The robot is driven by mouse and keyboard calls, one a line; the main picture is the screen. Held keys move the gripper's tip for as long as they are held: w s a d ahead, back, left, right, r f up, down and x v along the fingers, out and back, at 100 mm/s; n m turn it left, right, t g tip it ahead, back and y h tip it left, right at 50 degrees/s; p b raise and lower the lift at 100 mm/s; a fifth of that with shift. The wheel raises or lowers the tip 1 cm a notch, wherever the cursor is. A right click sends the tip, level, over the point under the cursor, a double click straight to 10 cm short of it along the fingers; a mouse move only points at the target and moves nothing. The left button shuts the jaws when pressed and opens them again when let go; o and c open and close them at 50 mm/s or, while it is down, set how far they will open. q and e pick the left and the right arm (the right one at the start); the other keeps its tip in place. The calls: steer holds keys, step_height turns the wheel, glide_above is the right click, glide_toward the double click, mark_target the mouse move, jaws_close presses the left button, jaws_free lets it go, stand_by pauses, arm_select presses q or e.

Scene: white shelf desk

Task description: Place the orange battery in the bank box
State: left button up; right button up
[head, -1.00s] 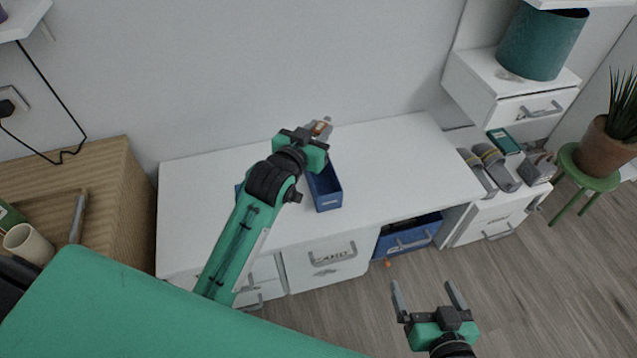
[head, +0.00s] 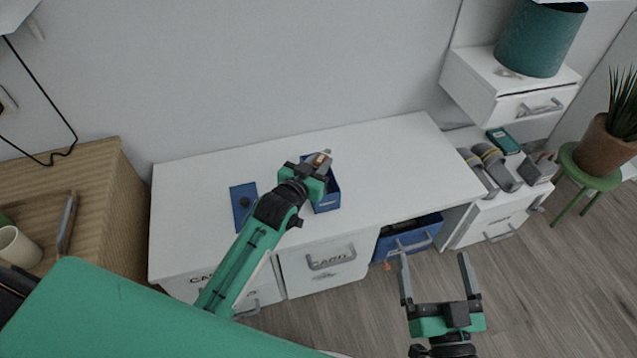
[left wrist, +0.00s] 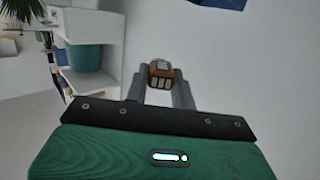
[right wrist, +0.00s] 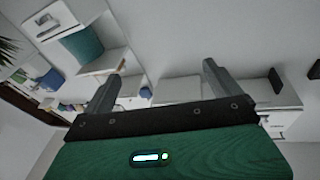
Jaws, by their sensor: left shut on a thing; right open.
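My left gripper (head: 322,160) is shut on the orange battery (head: 320,158), held above the desk top. In the left wrist view the battery (left wrist: 161,75), orange-brown with pale cells, sits between the fingertips (left wrist: 160,86). A small open blue box (head: 328,200) stands on the desk just below and in front of the left gripper, partly hidden by it. I cannot read a label on this box. A second blue box (head: 408,240) sits in a recess under the desk top. My right gripper (head: 434,278) is open and empty over the floor in front of the desk.
The white desk top (head: 400,160) is mostly clear. A flat blue item with a dark round part (head: 243,205) lies left of the box. A drawer (head: 331,260) is in front. Slippers (head: 490,160) and a plant (head: 612,140) are at the right.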

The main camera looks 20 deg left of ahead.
arm_select(q)
step_height(320, 180, down, 6)
steer(key=b, duration=0.1)
steer(key=shift+f+b, duration=0.25)
steer(key=shift+b, duration=0.1)
arm_select(e)
step_height(320, 180, up, 9)
steer(key=d+t, duration=0.2)
steer(key=t, duration=0.3)
steer(key=shift+d+t+y, duration=0.3)
steer(key=shift+d, duration=0.1)
arm_select(q)
steer(key=shift+f, duration=0.1)
steer(key=shift+f, duration=0.5)
arm_select(e)
steer(key=shift+s+r, duration=0.1)
steer(key=shift+r, duration=0.05)
arm_select(q)
steer(key=o, duration=1)
steer(key=shift+r, duration=0.1)
